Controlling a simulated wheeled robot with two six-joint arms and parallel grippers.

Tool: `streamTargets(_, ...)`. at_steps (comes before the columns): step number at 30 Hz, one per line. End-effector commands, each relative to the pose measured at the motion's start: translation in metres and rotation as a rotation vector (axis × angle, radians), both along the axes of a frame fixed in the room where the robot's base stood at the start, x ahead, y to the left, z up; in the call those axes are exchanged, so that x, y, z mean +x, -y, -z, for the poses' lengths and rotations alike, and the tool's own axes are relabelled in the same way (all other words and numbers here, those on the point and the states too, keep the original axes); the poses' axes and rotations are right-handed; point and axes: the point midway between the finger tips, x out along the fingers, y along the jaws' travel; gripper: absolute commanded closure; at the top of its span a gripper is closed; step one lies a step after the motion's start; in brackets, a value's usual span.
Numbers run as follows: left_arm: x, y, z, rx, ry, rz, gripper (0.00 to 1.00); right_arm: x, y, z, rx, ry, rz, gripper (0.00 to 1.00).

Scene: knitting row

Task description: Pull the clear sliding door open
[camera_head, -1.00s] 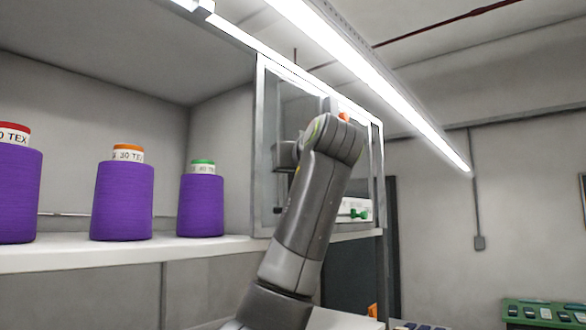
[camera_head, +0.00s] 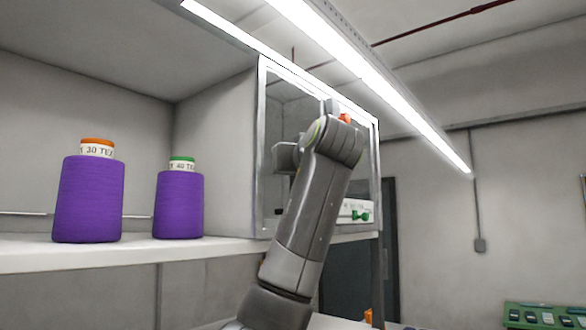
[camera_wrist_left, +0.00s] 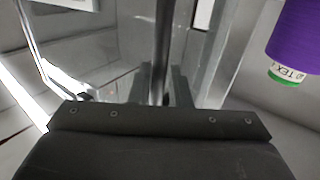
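The clear sliding door (camera_head: 288,110) is a glazed panel with a pale metal frame on the front of the cabinet in the head view. My left arm rises in front of it and covers much of its middle. My left gripper (camera_head: 284,157) is at the left part of the door. In the left wrist view, the two fingers of the left gripper (camera_wrist_left: 161,84) stand close on either side of an upright bar (camera_wrist_left: 164,35), which looks like the door handle. The contact itself is partly hidden by the gripper body. My right gripper is not in view.
Purple yarn cones (camera_head: 88,200) (camera_head: 178,206) stand on the white shelf (camera_head: 130,257) left of the cabinet. A white box with a green item (camera_head: 358,212) shows behind the arm. A lit lamp strip (camera_head: 370,85) runs overhead. Green trays (camera_head: 545,315) lie at lower right.

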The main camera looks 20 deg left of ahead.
Motion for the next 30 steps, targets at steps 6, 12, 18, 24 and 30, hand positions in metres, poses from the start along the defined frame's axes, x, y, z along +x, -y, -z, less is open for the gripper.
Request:
streamTargets(6, -0.003, 0.002, 0.000, 0.001, 0.003, 0.001, 0.83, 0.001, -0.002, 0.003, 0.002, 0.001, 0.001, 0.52)
streamTargets(12, -0.026, 0.019, 0.004, 0.001, 0.006, 0.003, 0.83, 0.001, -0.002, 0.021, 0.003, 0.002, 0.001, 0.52)
streamTargets(18, -0.066, 0.050, 0.004, 0.002, 0.006, 0.004, 0.83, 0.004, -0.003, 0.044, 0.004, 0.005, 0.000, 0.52)
streamTargets(24, -0.104, 0.077, 0.003, 0.000, 0.004, 0.003, 0.83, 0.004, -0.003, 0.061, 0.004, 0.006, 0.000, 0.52)
streamTargets(30, -0.130, 0.095, 0.002, 0.001, 0.001, 0.001, 0.83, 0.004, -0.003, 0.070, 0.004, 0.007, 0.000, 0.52)
